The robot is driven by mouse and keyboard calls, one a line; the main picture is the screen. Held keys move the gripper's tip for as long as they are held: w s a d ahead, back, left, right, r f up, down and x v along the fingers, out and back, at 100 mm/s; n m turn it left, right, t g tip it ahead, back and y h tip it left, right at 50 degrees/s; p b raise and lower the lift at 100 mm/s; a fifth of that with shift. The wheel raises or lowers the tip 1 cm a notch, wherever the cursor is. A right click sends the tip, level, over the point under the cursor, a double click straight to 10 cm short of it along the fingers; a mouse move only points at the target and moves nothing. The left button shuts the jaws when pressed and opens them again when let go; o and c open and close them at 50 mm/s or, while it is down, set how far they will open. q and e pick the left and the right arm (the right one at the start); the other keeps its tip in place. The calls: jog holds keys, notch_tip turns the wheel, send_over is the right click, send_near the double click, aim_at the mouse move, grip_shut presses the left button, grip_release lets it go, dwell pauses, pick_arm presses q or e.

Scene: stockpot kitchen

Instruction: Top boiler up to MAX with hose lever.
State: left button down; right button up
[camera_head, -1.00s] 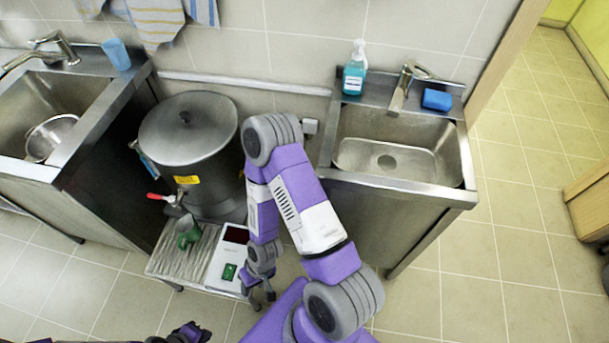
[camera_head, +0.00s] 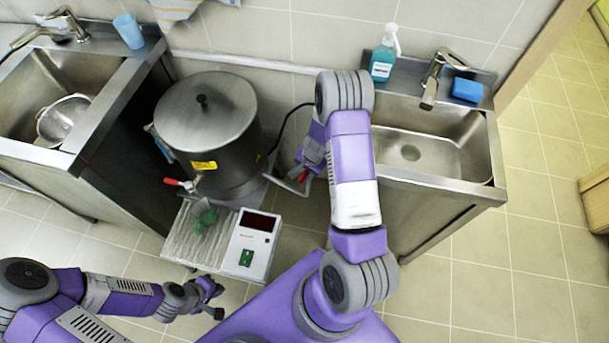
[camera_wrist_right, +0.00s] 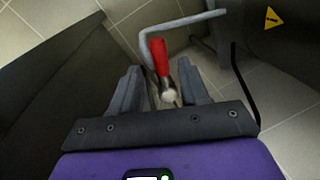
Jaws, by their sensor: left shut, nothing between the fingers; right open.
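The steel boiler (camera_head: 205,125) stands with its lid on between the two sink units. A red tap lever (camera_head: 180,183) sits low on its front, and a bluish strip shows on its left side. No MAX mark is readable. A second red lever (camera_wrist_right: 159,57), on a grey pipe, shows in the right wrist view. My right gripper (camera_head: 301,172) is open at the boiler's right, with this lever between or just beyond its fingers; I cannot tell whether they touch. My left gripper (camera_head: 212,298) is shut and empty, low in front of the stand.
The right sink unit (camera_head: 430,215) stands close to my right arm.

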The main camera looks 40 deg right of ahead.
aim_at(304, 176)
jog(key=shift+w+a+f+b, duration=0.15)
jog(key=shift+f+b, duration=0.1)
jog(key=shift+f, duration=0.6)
jog(key=shift+w+d+f+b, duration=0.1)
jog(key=shift+w+f+b, duration=0.1)
jog(key=shift+f, duration=0.6)
jog(key=shift+a, duration=0.1)
jog(key=shift+c, duration=0.3)
grip_shut()
